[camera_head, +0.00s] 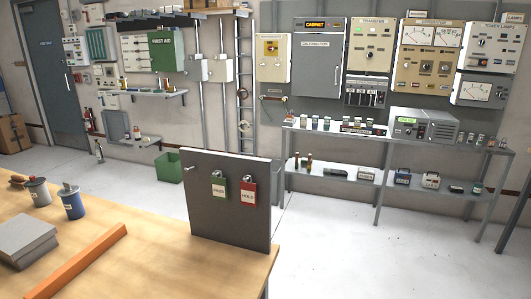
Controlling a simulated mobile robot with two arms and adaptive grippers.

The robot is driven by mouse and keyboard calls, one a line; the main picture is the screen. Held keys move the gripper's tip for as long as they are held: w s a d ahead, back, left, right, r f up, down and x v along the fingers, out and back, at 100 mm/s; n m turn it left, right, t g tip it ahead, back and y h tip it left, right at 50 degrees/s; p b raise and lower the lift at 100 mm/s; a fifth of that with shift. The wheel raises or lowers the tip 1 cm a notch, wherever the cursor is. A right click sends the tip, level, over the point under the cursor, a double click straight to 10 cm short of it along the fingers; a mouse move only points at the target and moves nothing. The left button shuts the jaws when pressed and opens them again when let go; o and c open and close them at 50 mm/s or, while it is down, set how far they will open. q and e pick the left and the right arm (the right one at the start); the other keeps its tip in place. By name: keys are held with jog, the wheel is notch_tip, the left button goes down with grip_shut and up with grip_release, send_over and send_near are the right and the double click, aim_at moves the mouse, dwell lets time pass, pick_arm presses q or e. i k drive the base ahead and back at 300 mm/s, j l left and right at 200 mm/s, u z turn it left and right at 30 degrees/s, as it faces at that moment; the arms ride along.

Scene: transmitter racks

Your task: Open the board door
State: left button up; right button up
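Which door the task means by the board door is not certain; this one is the likeliest. Neither of my grippers shows in the head view.
A wooden table (150,262) fills the near left, with an upright dark panel (227,220) carrying green and red tags (249,190). A metal shelf (375,190) with devices stands below the wall boxes. Open white floor (370,255) lies at the right.

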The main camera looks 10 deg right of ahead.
aim_at(317, 58)
jog(key=i+l, duration=0.25)
jog(key=l, duration=0.15)
jog(key=i+l, duration=0.25)
jog(key=l, duration=0.2)
jog(key=i+l, duration=0.25)
jog(key=l, duration=0.15)
jog(key=i+l, duration=0.25)
jog(key=l, duration=0.15)
jog(key=i+l+u, duration=0.1)
jog(key=i+l, duration=0.15)
jog(key=l, duration=0.2)
jog(key=i+l, duration=0.35)
jog(key=i, duration=0.2)
jog(key=i+l, duration=0.35)
jog(key=i, duration=0.25)
jog(key=i+l+u, duration=0.1)
jog(key=i+l, duration=0.25)
jog(key=i, duration=0.2)
